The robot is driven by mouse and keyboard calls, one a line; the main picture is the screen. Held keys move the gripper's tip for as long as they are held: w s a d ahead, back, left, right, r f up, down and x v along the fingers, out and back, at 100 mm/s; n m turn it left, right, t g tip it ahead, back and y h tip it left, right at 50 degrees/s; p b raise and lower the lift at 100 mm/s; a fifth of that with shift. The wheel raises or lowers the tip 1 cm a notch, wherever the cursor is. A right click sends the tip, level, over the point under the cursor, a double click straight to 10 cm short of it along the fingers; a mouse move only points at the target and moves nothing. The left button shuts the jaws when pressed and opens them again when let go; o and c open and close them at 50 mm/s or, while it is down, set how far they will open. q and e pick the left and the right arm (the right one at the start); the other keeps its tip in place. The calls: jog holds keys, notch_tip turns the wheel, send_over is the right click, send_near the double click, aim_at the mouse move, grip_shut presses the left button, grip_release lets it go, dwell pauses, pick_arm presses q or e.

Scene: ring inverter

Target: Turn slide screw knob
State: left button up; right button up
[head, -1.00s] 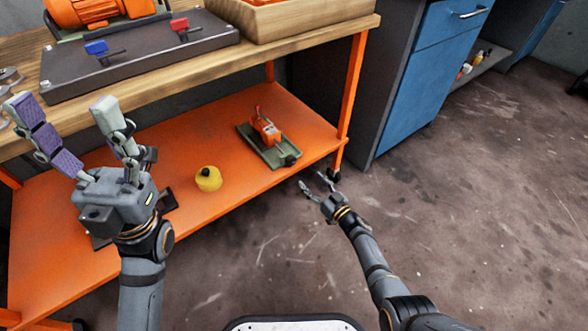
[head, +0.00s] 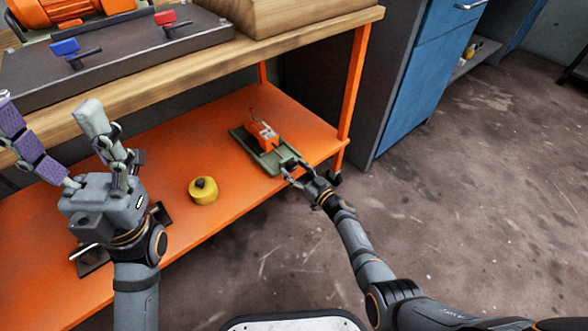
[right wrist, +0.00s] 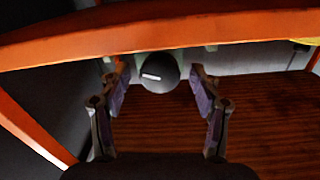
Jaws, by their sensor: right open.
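The slide screw device is a green base (head: 252,148) with an orange block (head: 264,134) on it, lying on the orange lower shelf. Its dark round knob (head: 289,164) is at the end facing me. In the right wrist view the knob (right wrist: 158,72), with a white mark, sits between the fingers. My right gripper (head: 294,172) is open at the knob, a finger on either side; I cannot tell whether either touches it. It also shows in the right wrist view (right wrist: 160,84). My left gripper (head: 62,140) is open and empty, raised at the left in front of the workbench.
The orange shelf (head: 150,240) carries a yellow round object (head: 203,190) left of the device. An orange table leg (head: 352,85) stands to the right. The wooden tabletop (head: 300,50) is above, with a blue cabinet (head: 425,75) beyond. The floor at right is clear.

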jog(key=c, duration=1.2)
jog(key=shift+o, duration=0.3)
jog(key=shift+r+m+p, duration=0.35)
jog(key=shift+m+p, duration=0.75)
jog(key=shift+p, duration=0.15)
jog(key=shift+f+m+p, duration=0.15)
jog(key=shift+m+p, duration=0.3)
jog(key=shift+m, duration=0.75)
jog(key=shift+f+m, duration=0.15)
jog(key=shift+m, duration=0.35)
jog(key=o, duration=1.1)
jog(key=shift+o, duration=0.2)
